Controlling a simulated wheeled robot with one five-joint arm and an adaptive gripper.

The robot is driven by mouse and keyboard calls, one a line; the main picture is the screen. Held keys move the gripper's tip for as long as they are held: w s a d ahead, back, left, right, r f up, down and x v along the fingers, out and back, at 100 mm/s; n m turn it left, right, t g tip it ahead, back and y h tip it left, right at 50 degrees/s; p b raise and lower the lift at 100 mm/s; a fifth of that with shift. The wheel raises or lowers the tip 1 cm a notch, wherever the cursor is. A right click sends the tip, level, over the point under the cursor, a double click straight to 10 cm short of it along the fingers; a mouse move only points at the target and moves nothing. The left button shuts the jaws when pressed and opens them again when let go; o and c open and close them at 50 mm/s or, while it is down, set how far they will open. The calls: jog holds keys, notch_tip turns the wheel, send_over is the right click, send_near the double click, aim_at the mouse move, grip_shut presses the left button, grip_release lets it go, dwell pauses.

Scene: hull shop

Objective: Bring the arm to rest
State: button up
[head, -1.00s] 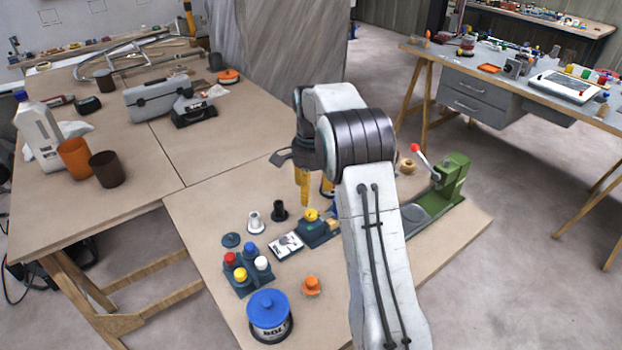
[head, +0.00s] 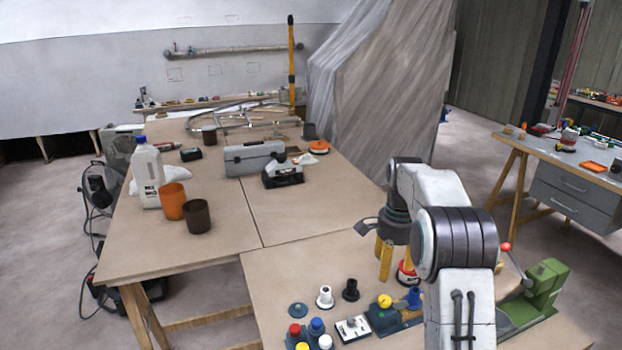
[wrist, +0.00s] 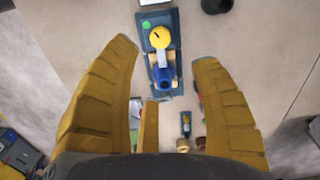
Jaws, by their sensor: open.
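My gripper (head: 385,257) shows in the head view at the end of my raised, folded arm, above the near table. Its yellow fingers also show in the wrist view (wrist: 165,85), spread apart with nothing between them. Below and ahead of them in the wrist view lies a dark blue fixture with a yellow knob (wrist: 159,37) and a blue part (wrist: 164,77). The same yellow knob shows in the head view (head: 385,300), left of my arm. The gripper touches nothing that I can see. My arm hides part of the near table.
On the near table stand a white spool (head: 325,297), a black spool (head: 351,290), and a green machine (head: 545,285) with a red-tipped lever. The far table holds a white jug (head: 147,175), two cups and a grey toolbox (head: 253,158). A drawer desk (head: 570,190) stands right.

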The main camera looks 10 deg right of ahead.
jog(key=s+a+f+n+g, duration=0.1)
jog(key=s+a+f+n, duration=0.1)
jog(key=s+f+n, duration=0.65)
jog(key=s+a+r+n, duration=0.2)
jog(key=s+a+r, duration=0.15)
jog(key=s, duration=0.65)
jog(key=s+a+r+n, duration=0.3)
jog(key=s+r, duration=0.2)
jog(key=s, duration=0.6)
notch_tip(320, 180, up, 6)
jog(key=s+a+t, duration=0.1)
jog(key=a+t, duration=0.1)
jog(key=t, duration=0.2)
jog(key=shift+s+a+f+n+p, duration=0.2)
jog(key=shift+s+f+n+p, duration=0.1)
jog(key=shift+n+p, duration=0.15)
